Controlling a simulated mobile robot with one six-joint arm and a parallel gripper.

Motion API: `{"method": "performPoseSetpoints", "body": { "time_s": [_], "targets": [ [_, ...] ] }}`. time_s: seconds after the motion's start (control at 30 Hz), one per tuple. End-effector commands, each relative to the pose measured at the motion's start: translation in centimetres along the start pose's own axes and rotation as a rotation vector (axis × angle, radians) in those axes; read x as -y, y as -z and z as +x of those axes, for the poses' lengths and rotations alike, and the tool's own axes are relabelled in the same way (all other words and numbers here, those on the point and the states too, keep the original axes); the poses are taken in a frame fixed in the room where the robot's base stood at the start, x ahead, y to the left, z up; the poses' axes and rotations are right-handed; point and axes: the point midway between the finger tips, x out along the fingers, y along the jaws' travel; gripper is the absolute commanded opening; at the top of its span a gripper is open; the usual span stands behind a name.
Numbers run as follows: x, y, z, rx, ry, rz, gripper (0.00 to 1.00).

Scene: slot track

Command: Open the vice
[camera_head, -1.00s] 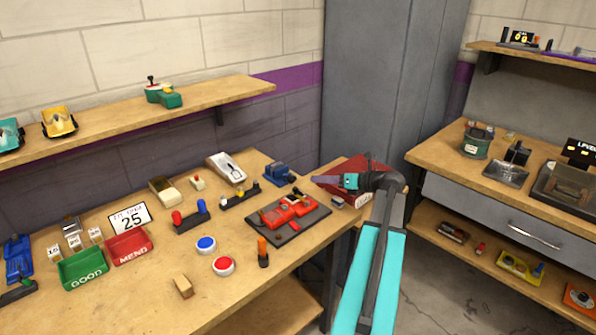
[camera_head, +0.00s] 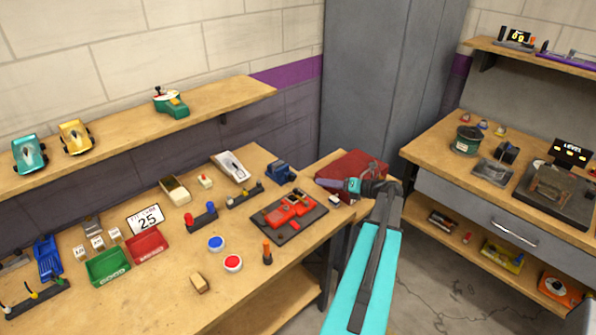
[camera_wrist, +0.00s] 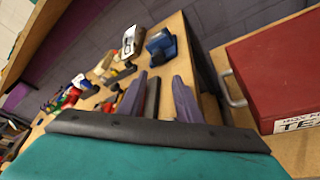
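The blue vice (camera_head: 280,172) stands at the back right of the wooden bench, near its right end. It also shows in the wrist view, top centre (camera_wrist: 162,46). My gripper (camera_head: 324,184) is to the right of the vice and apart from it, in front of the red box. In the wrist view my gripper's two fingers (camera_wrist: 159,84) stand apart with a gap between them, and nothing appears held. The vice lies beyond the fingertips there. The vice's jaw gap is too small to make out.
A red box (camera_head: 362,163) with a handle sits behind my gripper. A red car on a dark plate (camera_head: 270,231) lies in front of the vice. A white-topped device (camera_head: 231,167) and a dark rack (camera_head: 243,198) stand left of it.

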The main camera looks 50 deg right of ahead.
Motion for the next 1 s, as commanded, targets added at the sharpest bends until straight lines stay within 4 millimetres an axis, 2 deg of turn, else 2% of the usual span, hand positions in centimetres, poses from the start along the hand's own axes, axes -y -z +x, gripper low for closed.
{"method": "performPoseSetpoints", "body": {
  "time_s": [0.13, 0.67, 0.87, 1.0],
  "targets": [
    [-0.6, -0.4, -0.5, -0.001, 0.002, 0.012, 0.32],
    [-0.7, -0.5, -0.5, -0.001, 0.002, 0.013, 0.32],
    [-0.7, -0.6, 0.6, -0.001, 0.001, 0.013, 0.32],
    [-0.8, -0.6, 2.0, -0.002, 0.001, 0.013, 0.32]
  ]
}}
